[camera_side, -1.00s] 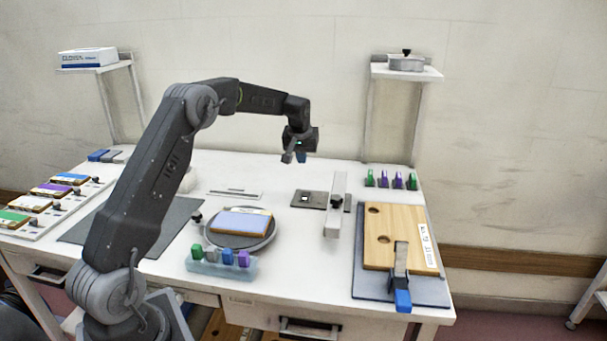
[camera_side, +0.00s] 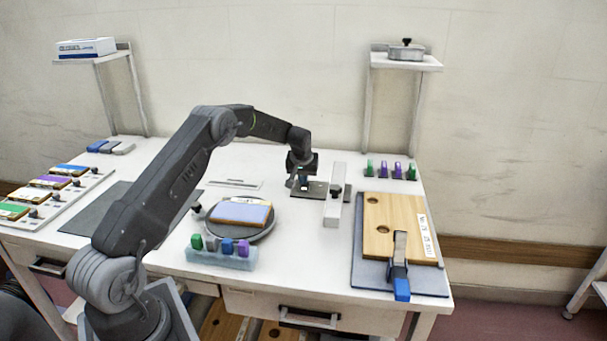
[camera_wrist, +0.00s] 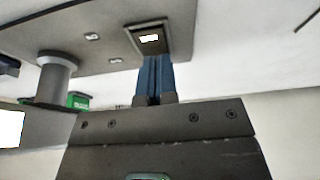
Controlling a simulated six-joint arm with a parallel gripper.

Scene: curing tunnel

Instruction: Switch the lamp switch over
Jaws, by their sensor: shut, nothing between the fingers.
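The lamp switch (camera_wrist: 150,38) is a dark framed rocker with a small white patch. It sits on a dark plate (camera_wrist: 75,25), which also shows in the side view (camera_side: 317,190) at the back middle of the table. My gripper (camera_wrist: 155,75) is shut and empty, its blue fingers pointing at the near edge of the switch. In the side view my gripper (camera_side: 303,185) is low over the left part of the plate and hides the switch. I cannot tell whether the fingertips touch it.
A white bar (camera_side: 332,210) with a black knob stands across the plate's right side. A round turntable (camera_side: 213,229) with a blue-topped block is in front left. Several coloured clips (camera_side: 384,169) stand at the back right, near a clamped wooden board (camera_side: 380,215).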

